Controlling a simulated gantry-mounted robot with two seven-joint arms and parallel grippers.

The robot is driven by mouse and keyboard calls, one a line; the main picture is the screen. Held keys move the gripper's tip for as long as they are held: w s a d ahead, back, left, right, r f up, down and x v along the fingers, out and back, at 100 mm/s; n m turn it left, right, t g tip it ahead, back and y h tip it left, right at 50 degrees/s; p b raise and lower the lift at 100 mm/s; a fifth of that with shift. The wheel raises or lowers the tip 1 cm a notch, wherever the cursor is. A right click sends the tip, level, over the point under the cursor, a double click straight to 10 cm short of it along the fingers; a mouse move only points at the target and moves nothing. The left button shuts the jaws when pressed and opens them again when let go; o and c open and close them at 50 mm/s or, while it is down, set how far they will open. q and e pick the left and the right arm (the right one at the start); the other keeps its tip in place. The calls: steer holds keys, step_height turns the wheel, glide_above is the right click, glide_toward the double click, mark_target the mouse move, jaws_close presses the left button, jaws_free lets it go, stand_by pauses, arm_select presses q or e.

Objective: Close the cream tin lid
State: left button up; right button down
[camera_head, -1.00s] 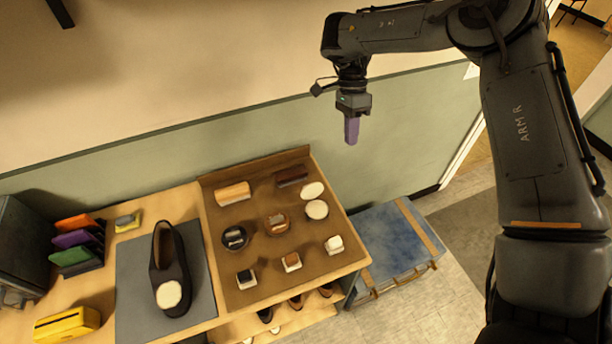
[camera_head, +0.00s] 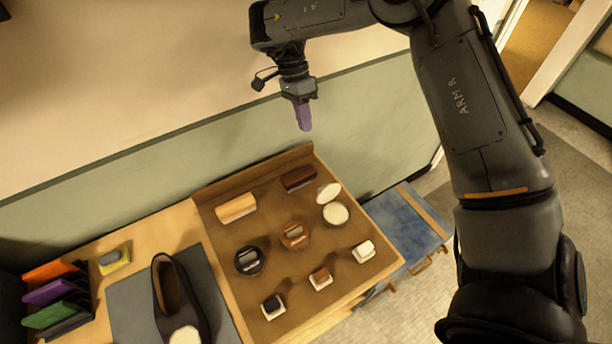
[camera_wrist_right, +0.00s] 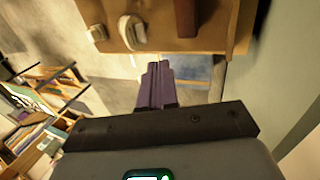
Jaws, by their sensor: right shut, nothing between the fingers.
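The cream tin (camera_head: 336,214) stands at the back right of the brown tray, its round cream-white top showing. Its lid (camera_head: 328,193) is open, a pale disc raised at the tin's back edge. In the right wrist view the open tin (camera_wrist_right: 133,33) shows near the top, beyond the fingertips. My right gripper (camera_head: 304,118) has purple fingers pointing down, shut and empty. It is up in the air, apart from the tin, and appears above the tray's back edge in the head view. Its shut fingers also show in the right wrist view (camera_wrist_right: 157,75). My left gripper is out of view.
The brown tray (camera_head: 222,222) also holds a black tin (camera_head: 249,261), a brown tin (camera_head: 295,236), two brushes at the back and several small daubers in front. A dark shoe (camera_head: 172,290) lies on a grey mat. A blue-topped stool (camera_head: 405,228) stands right of the table.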

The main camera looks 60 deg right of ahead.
mark_target(326, 191)
steer(key=b+x, duration=0.2)
steer(key=x, duration=0.2)
steer(key=w+b+x, duration=0.1)
steer(key=b+x, duration=0.1)
steer(key=x, duration=0.3)
steer(key=b+x, duration=0.1)
steer(key=x, duration=0.4)
steer(key=shift+w+d+f+b, duration=0.15)
steer(key=shift+d+f+b, duration=0.1)
steer(key=shift+d+b, duration=0.15)
steer(key=shift+s+a+f+p, duration=0.15)
steer(key=shift+s+a, duration=0.2)
steer(key=shift+s, duration=0.25)
steer(key=shift+s+a+f+p, duration=0.15)
steer(key=shift+s+a, duration=0.15)
steer(key=shift+s, duration=0.3)
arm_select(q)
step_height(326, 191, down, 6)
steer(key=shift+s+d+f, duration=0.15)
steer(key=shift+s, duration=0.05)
arm_select(e)
steer(key=shift+s+a, duration=0.35)
steer(key=shift+s, duration=0.3)
steer(key=shift+r, duration=0.1)
